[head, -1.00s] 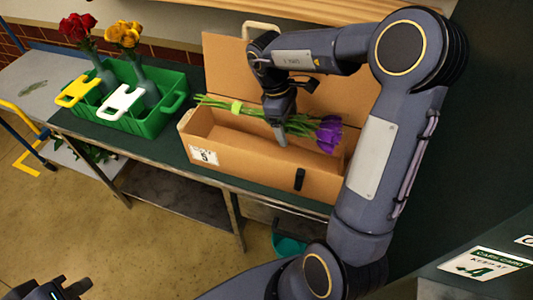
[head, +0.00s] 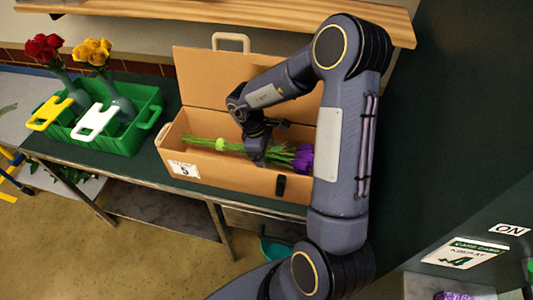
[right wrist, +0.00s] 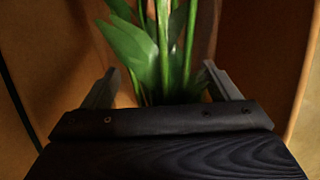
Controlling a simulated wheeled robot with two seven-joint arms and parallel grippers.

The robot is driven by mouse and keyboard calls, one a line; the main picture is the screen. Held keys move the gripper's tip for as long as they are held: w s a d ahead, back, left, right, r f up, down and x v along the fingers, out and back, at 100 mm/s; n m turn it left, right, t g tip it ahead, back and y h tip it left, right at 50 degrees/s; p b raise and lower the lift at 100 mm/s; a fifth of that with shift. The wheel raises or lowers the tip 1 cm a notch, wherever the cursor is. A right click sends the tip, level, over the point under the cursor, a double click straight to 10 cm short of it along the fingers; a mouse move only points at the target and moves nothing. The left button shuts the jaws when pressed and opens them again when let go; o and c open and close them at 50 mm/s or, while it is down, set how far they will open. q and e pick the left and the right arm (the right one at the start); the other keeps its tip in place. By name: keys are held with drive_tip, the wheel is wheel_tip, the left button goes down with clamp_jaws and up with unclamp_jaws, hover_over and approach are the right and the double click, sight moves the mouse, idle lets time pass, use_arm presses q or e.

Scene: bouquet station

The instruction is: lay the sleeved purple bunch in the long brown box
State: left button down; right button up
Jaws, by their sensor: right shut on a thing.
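The purple bunch (head: 303,158) lies nearly level within the opening of the long brown box (head: 225,173), flowers to the right and stems to the left. A light green band (head: 221,144) is around its stems. My right gripper (head: 257,158) reaches down into the box and is shut on the bunch near its middle. In the right wrist view, green stems and leaves (right wrist: 165,50) stand between the fingers of the gripper (right wrist: 160,90), with brown box walls around. I cannot tell whether the bunch touches the box floor. My left gripper is out of view.
The box's lid (head: 215,78) stands open at the back. Left of it, a green crate (head: 125,140) holds red roses (head: 43,47) and yellow flowers (head: 92,51) in vases. A wooden shelf (head: 250,12) runs above; a sign (head: 465,253) is at lower right.

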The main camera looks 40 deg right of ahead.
drive_tip(key=shift+f, duration=0.55)
drive_tip(key=o, duration=1.2)
drive_tip(key=shift+c, duration=0.2)
drive_tip(key=shift+r, duration=0.45)
drive_tip(key=v, duration=1.2)
drive_tip(key=shift+a+r, duration=0.1)
drive_tip(key=shift+r, duration=0.05)
